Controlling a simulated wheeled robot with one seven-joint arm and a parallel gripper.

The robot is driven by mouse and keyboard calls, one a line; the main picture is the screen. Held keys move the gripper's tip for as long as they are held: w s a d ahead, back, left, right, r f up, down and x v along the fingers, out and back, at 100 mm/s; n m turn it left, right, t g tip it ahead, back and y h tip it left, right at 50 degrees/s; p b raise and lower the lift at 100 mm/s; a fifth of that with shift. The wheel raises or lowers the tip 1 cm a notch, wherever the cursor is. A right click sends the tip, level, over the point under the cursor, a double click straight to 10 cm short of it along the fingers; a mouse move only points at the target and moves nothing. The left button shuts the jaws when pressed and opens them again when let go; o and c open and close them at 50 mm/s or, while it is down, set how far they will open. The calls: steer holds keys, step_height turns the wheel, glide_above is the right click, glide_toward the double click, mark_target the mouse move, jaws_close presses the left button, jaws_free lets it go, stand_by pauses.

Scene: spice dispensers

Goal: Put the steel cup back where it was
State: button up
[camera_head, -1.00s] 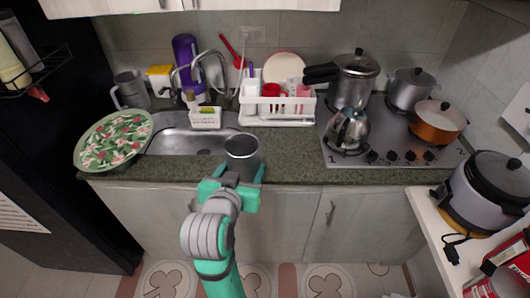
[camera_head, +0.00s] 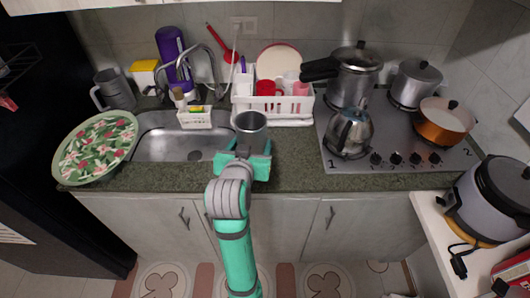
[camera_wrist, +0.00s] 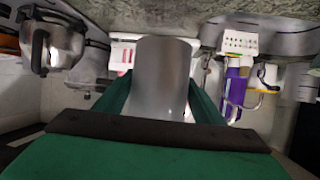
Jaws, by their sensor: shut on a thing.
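The steel cup (camera_head: 250,128) is a plain grey cylinder, upright, at the right end of the sink near the counter's front part. My gripper (camera_head: 244,158) is shut on the cup from the front, with a finger on each side. The wrist view shows the cup (camera_wrist: 162,78) between the two green fingers of my gripper (camera_wrist: 160,105). I cannot tell whether the cup's base touches the counter.
The sink (camera_head: 165,147) is left of the cup, with a green floral plate (camera_head: 95,148) beyond it. A white dish rack (camera_head: 275,105) stands behind the cup. A kettle (camera_head: 350,132) sits on the stove (camera_head: 400,150) to the right. Bare counter (camera_head: 292,160) lies right of the cup.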

steer(key=w+d+f, duration=0.1)
steer(key=w+f, duration=0.1)
steer(key=w+d+f, duration=0.1)
steer(key=f, duration=0.1)
steer(key=w+d+f, duration=0.1)
steer(key=w+f, duration=0.1)
steer(key=shift+w+d+f, duration=0.15)
steer(key=shift+w+f, duration=0.05)
steer(key=shift+w, duration=0.15)
steer(key=shift+w+f, duration=0.2)
steer(key=shift+f, duration=1.45)
steer(key=shift+f, duration=0.15)
steer(key=o, duration=1.3)
